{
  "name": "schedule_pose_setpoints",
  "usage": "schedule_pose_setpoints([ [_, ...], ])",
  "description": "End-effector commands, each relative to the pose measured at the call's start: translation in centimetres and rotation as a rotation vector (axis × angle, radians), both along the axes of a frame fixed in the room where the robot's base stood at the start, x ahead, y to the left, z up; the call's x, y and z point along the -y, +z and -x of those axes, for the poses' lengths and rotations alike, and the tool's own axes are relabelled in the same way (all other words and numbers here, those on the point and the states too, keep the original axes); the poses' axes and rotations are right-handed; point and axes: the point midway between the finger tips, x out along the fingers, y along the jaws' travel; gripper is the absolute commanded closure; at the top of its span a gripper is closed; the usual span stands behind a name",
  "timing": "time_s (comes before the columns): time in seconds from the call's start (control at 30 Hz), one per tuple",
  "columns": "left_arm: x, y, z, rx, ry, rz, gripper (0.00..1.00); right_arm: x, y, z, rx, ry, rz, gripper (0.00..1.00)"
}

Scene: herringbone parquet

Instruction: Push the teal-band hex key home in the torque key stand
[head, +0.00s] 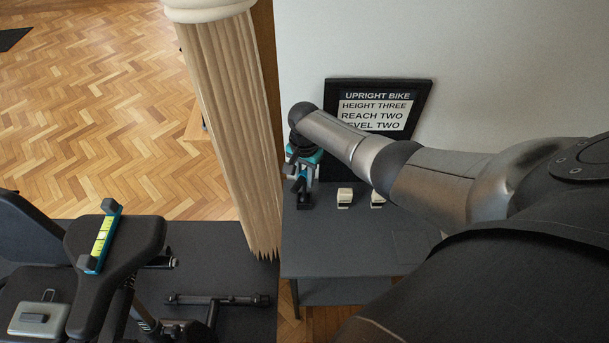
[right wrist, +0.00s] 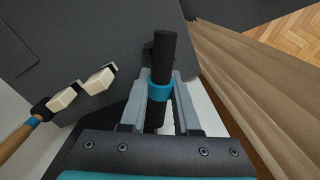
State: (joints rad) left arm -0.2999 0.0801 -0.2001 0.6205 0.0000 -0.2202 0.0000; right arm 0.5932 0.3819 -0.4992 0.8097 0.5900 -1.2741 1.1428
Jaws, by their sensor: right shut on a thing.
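My right gripper (head: 303,170) is over the left end of the dark table, small and partly hidden by its own arm in the head view. In the right wrist view my right gripper (right wrist: 160,95) is shut on the teal-band hex key (right wrist: 164,50), a dark bar with a teal ring between the fingers. A small black part (right wrist: 148,53) shows beside the bar; I cannot tell whether it is the torque key stand. How deep the key sits is hidden. My left gripper is not in view.
Two cream-and-black blocks (head: 345,197) stand right of the gripper on the dark table (head: 350,245). A black-framed sign (head: 412,93) leans behind. A fluted column (head: 225,120) rises close on the left. An exercise bike seat (head: 130,240) carries a level (head: 102,238). The table's front is clear.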

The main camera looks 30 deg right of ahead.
Motion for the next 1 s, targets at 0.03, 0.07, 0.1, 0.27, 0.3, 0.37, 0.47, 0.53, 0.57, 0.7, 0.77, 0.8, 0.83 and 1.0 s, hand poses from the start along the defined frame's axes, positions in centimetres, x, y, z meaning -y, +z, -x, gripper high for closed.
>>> schedule_pose_setpoints([
  [0.03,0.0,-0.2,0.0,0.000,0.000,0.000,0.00,0.0,-0.2,-0.1,0.001,0.000,0.000,1.00],
  [0.07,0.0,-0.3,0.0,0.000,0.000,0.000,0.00,0.0,-0.2,-0.1,0.001,0.000,0.000,1.00],
  [0.1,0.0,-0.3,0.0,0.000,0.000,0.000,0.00,0.0,-0.3,-0.1,0.001,0.000,0.000,1.00],
  [0.27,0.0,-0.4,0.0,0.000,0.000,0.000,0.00,0.0,-0.5,0.0,0.001,0.000,0.000,0.64],
  [0.3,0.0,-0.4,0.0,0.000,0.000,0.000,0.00,0.0,-0.5,0.0,0.001,0.000,0.000,0.60],
  [0.37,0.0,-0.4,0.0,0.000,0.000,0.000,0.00,0.0,-0.5,0.0,0.001,0.000,0.000,0.53],
  [0.47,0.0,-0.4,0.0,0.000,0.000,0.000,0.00,0.0,-0.5,0.0,0.001,0.000,0.000,0.42],
  [0.53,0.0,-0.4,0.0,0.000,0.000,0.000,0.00,0.0,-0.5,0.0,0.001,0.000,0.000,0.35],
  [0.57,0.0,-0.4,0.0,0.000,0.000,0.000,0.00,0.0,-0.5,0.0,0.000,0.000,0.000,0.35],
  [0.7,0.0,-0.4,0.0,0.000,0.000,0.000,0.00,0.0,-0.5,0.0,0.000,0.000,0.000,0.35],
  [0.77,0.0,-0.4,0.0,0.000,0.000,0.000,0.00,0.0,-0.5,0.0,-0.001,0.000,0.000,0.35],
  [0.8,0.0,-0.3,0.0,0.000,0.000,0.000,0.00,0.0,-0.4,0.0,-0.001,0.000,0.000,0.35],
  [0.83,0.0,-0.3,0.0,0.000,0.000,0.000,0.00,0.0,-0.3,0.0,0.000,0.000,0.000,0.35],
  [1.0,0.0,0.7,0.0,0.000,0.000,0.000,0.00,0.0,1.5,0.0,0.002,0.001,-0.001,0.35],
])
